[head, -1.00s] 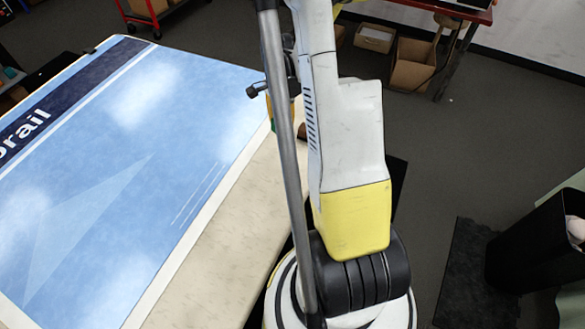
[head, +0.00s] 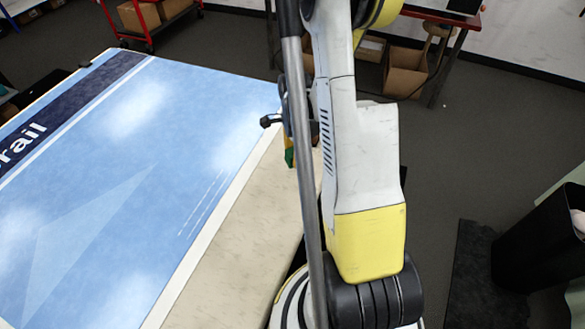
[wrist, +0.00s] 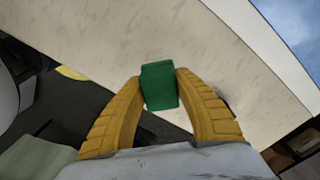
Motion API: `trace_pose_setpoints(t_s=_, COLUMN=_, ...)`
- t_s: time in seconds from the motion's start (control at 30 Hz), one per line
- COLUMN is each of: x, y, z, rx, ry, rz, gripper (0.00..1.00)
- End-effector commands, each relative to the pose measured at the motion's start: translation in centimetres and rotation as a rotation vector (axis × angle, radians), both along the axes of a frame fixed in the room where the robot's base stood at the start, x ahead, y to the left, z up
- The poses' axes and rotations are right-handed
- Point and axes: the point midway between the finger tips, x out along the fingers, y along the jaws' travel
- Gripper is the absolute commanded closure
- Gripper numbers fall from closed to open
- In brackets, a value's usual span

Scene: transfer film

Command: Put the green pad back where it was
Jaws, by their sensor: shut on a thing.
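The green pad (wrist: 159,86) is a small block held between the two yellow fingers of my gripper (wrist: 160,78) in the wrist view. The fingers are shut on its sides, and the pale table surface shows behind it. In the head view, a small piece of green (head: 289,157) shows beside my arm, over the pale border at the table's right edge. Most of the gripper is hidden behind my arm there. I cannot tell whether the pad touches the table.
The large table (head: 235,245) has a pale border around a blue printed top (head: 130,190), which looks clear. Dark floor lies to the right. A black bin (head: 535,245) stands at the right. A red-framed bench (head: 445,60) with cardboard boxes (head: 408,68) beneath is at the back.

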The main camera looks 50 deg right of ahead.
Motion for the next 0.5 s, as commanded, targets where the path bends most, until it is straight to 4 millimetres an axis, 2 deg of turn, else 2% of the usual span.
trace_pose_setpoints(t_s=0.17, x=0.4, y=0.5, z=-1.0, rx=0.0, ry=0.0, rz=0.0, gripper=1.0)
trace_pose_setpoints(t_s=0.37, x=0.4, y=0.5, z=-4.2, rx=0.0, ry=0.0, rz=0.0, gripper=1.0)
trace_pose_setpoints(t_s=0.5, x=0.3, y=0.5, z=-4.4, rx=0.0, ry=0.0, rz=0.0, gripper=1.0)
